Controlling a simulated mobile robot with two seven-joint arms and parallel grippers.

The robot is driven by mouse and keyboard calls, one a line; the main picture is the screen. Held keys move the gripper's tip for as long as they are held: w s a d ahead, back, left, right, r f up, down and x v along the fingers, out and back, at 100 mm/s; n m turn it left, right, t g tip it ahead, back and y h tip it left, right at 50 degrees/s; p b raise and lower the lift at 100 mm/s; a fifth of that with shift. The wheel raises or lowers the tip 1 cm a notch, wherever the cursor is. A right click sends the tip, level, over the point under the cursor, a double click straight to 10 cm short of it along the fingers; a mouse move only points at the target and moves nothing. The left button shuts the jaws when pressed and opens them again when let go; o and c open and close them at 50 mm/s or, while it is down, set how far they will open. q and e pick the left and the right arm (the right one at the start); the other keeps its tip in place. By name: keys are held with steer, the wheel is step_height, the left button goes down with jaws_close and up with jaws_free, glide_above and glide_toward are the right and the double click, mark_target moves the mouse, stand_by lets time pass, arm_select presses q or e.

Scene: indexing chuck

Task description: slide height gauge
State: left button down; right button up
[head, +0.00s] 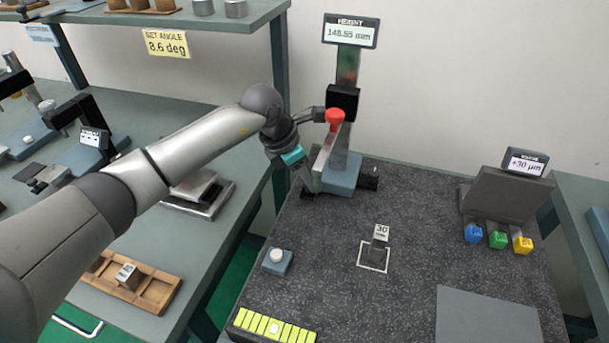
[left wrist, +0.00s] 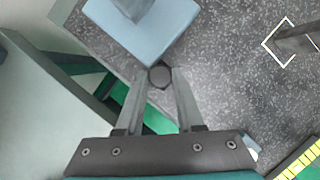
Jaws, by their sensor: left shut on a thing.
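The height gauge (head: 341,150) stands upright at the back left of the dark granite plate. Its display (head: 350,31) reads 148.55 mm. A black slide (head: 343,100) with a red knob (head: 335,117) sits partway up the column. My left gripper (head: 312,150) is at the gauge's left side, close below the red knob. In the left wrist view its fingers (left wrist: 160,78) are shut on a small dark round part of the gauge, above a corner of the blue base (left wrist: 175,42). The exact contact is hard to make out in the head view. My right gripper is not in view.
A block marked 30 (head: 381,233) stands by a white square outline (head: 374,258) on the plate. A white button (head: 277,256) is front left. A grey stand (head: 500,195) with blue, green and yellow pieces is at the right. The plate's middle is mostly clear.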

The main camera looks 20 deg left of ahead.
arm_select(q)
steer(key=d+b, duration=0.1)
steer(key=d, duration=1.1)
steer(key=shift+s, duration=0.15)
steer(key=shift+s+d+r, duration=0.1)
steer(key=shift+d, duration=0.1)
steer(key=c, duration=0.7)
jaws_free()
steer(key=shift+d, duration=0.15)
steer(key=shift+o, duration=0.8)
steer(key=shift+a, duration=0.2)
steer(key=shift+r, duration=0.25)
steer(key=p+v, duration=0.1)
steer(key=v, duration=1.3)
steer(key=shift+s+a+r+p, duration=0.15)
steer(key=shift+a+r+p, duration=0.05)
steer(key=shift+r+p, duration=0.1)
